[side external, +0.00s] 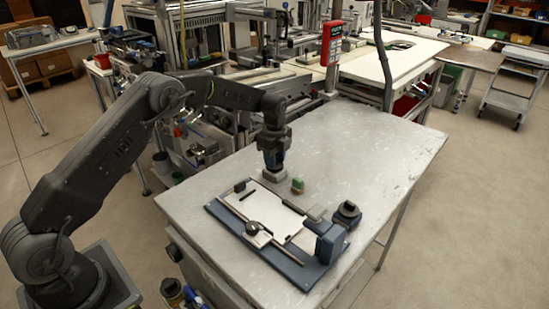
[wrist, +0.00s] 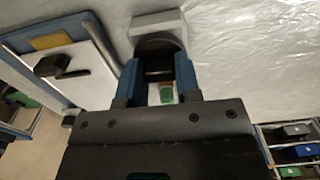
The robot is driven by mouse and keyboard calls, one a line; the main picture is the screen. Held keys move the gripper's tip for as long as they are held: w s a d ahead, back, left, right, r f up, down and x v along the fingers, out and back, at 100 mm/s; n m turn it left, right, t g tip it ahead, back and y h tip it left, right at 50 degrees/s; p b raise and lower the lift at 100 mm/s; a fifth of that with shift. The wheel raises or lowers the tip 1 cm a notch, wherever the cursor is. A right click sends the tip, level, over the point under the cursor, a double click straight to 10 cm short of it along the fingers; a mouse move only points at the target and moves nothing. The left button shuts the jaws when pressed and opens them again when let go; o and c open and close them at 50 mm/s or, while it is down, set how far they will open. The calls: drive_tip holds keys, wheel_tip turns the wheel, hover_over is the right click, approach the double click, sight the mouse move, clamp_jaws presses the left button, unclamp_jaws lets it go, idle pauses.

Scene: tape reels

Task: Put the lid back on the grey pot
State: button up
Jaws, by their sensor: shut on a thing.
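My gripper (side external: 272,160) points down over the far left part of the metal table. In the wrist view its two blue fingers (wrist: 157,66) are shut on a dark, rounded piece that looks like the lid (wrist: 158,45). Directly beyond it is a light grey, square-cornered body, which looks like the grey pot (wrist: 158,22). The pot also shows under the gripper in the side view (side external: 271,175). The lid and fingers hide most of the pot's top. I cannot tell whether the lid touches the pot or is seated on it.
A small green block (side external: 297,185) stands just right of the gripper. In front lies a blue fixture board (side external: 285,263) with white plates, a lever and a raised blue block (side external: 330,243). A dark knobbed piece (side external: 347,214) stands at its right. The table's right and back are clear.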

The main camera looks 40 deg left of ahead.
drive_tip(key=o, duration=1.5)
drive_tip(key=shift+c, duration=0.2)
drive_tip(key=shift+r, duration=3.5)
drive_tip(key=shift+c, duration=0.2)
clamp_jaws()
drive_tip(key=shift+f, duration=0.35)
